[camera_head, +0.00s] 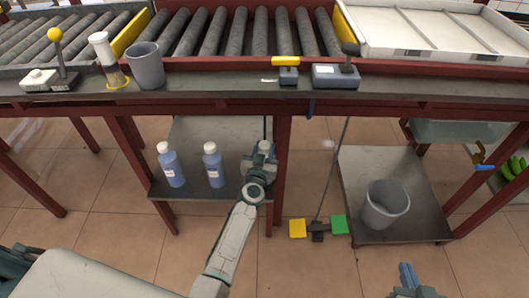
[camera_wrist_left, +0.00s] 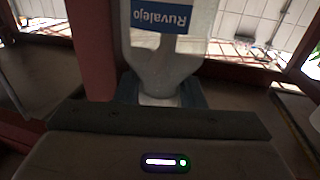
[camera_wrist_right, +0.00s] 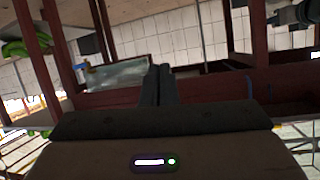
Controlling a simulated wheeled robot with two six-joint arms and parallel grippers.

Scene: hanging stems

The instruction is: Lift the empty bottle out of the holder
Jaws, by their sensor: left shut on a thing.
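My left gripper (camera_head: 262,152) is under the work table, beside a dark red table leg. In the left wrist view its fingers are shut around the neck of a pale, see-through bottle (camera_wrist_left: 165,60) with a blue and white label that appears upside down. In the head view this bottle is hidden by the gripper and the table edge. I cannot make out the holder or whether the bottle still touches it. My right gripper (camera_head: 407,278) is low at the lower right; its fingers (camera_wrist_right: 157,85) look closed together and empty.
Two blue-filled bottles (camera_head: 172,168) (camera_head: 213,168) stand on the lower shelf (camera_head: 200,130). A grey bin (camera_head: 385,207) stands on the right shelf. The table (camera_head: 200,98) carries a grey cup (camera_head: 146,66). Yellow and green pedals (camera_head: 318,228) are on the floor.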

